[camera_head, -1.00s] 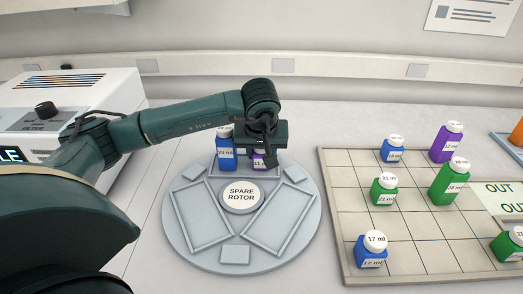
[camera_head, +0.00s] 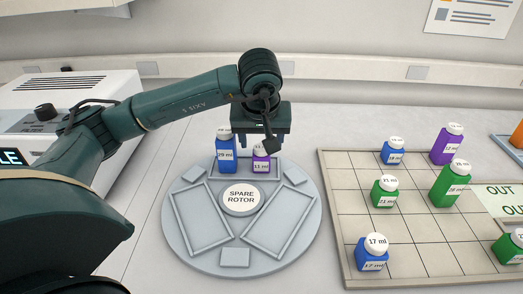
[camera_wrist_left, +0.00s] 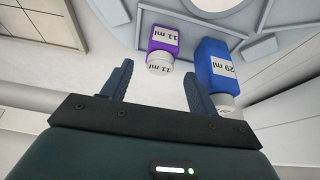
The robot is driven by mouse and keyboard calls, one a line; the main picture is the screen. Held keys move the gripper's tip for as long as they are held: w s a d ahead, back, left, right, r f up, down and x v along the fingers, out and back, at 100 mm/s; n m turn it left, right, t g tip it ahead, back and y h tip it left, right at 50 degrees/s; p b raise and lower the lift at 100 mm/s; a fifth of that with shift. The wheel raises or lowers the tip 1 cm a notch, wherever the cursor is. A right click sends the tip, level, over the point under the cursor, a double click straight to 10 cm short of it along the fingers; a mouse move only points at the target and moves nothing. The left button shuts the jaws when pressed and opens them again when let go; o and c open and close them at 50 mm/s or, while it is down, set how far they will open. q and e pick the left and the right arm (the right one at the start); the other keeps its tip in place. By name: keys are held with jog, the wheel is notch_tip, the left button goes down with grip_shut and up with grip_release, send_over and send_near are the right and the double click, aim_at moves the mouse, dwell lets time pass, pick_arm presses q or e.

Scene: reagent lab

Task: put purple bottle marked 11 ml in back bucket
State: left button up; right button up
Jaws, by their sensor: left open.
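The purple bottle marked 11 ml (camera_head: 261,160) stands upright in the back bucket (camera_head: 243,177) of the round grey rotor, to the right of a blue bottle marked 29 ml (camera_head: 226,155). My left gripper (camera_head: 266,143) is open above and behind the purple bottle in the head view. In the left wrist view, the purple bottle (camera_wrist_left: 162,48) lies ahead of and between the spread fingers of the gripper (camera_wrist_left: 158,85), clear of both. The blue bottle (camera_wrist_left: 216,65) is just beyond one finger there. My right gripper is not in view.
The rotor plate (camera_head: 185,255) has two other empty framed buckets at left and right and a SPARE ROTOR hub (camera_head: 240,197). A gridded tray (camera_head: 340,230) at right holds several blue, green and purple bottles. A white machine (camera_head: 60,100) stands at left.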

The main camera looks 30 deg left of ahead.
pick_arm(q)
jog(key=v, duration=0.5)
jog(key=shift+r, duration=0.25)
jog(key=shift+s, duration=0.1)
